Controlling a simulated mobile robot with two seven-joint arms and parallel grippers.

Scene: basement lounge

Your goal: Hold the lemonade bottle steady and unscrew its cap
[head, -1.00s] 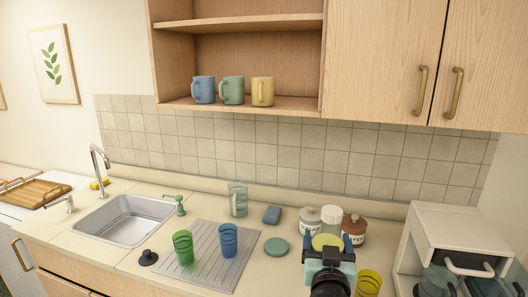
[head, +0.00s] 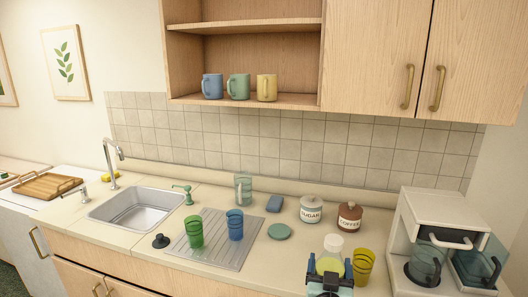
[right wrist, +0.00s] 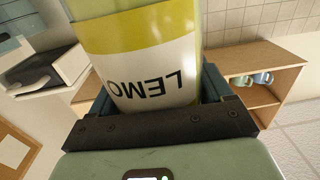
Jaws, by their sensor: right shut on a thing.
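The lemonade bottle (head: 330,262) has a white cap (head: 334,243) on its top and pale yellow contents. My right gripper (head: 330,275) is shut around the bottle, with a blue finger on each side, at the lower middle of the head view. In the right wrist view the bottle (right wrist: 150,70) fills the space between the fingers, and its yellow and white label shows part of the word "LEMO". The cap is outside that view. The bottle's base is hidden in the head view. My left gripper is not in view.
A yellow glass (head: 363,266) stands close right of the bottle. Sugar (head: 311,211) and coffee (head: 348,219) jars are behind it, and a coffee machine (head: 425,205) is at right. Green (head: 194,232) and blue (head: 235,225) glasses stand on the drainboard (head: 215,255) beside the sink (head: 135,208).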

